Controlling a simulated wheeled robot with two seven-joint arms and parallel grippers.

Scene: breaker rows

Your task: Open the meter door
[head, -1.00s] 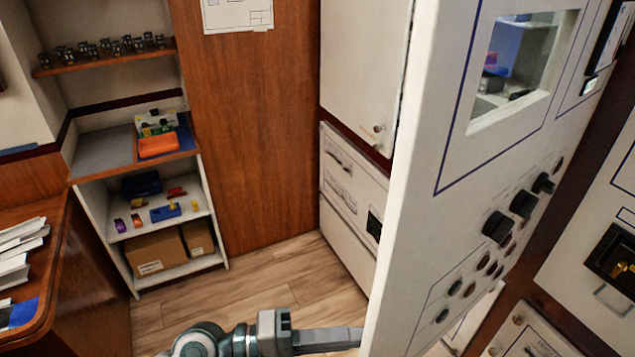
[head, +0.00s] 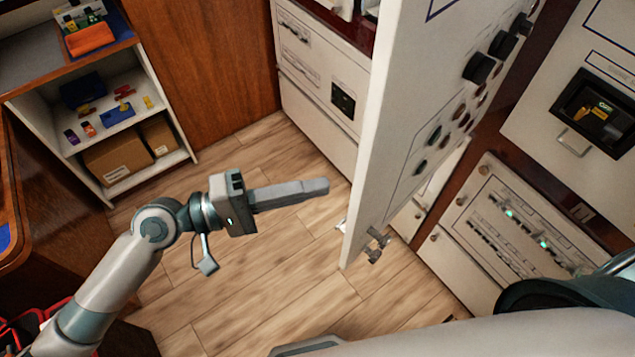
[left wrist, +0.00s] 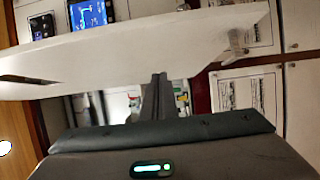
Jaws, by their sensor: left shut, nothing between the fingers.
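The meter door (head: 410,130) is a white panel with black knobs and round buttons. It stands swung out from the cabinet row, with its free lower corner and a metal latch (head: 376,246) over the floor. My left gripper (head: 326,187) is shut and empty, just left of the door in the head view, with a visible gap between them in the picture. In the left wrist view the door (left wrist: 120,50) shows as a white slab across the top, and the shut fingers (left wrist: 157,90) point toward it. I cannot tell whether they touch. My right gripper is not in view.
Behind the door are white cabinet panels (head: 310,70). A shelf with boxes (head: 118,160) stands at left. Wood floor (head: 270,275) is clear beneath my left arm.

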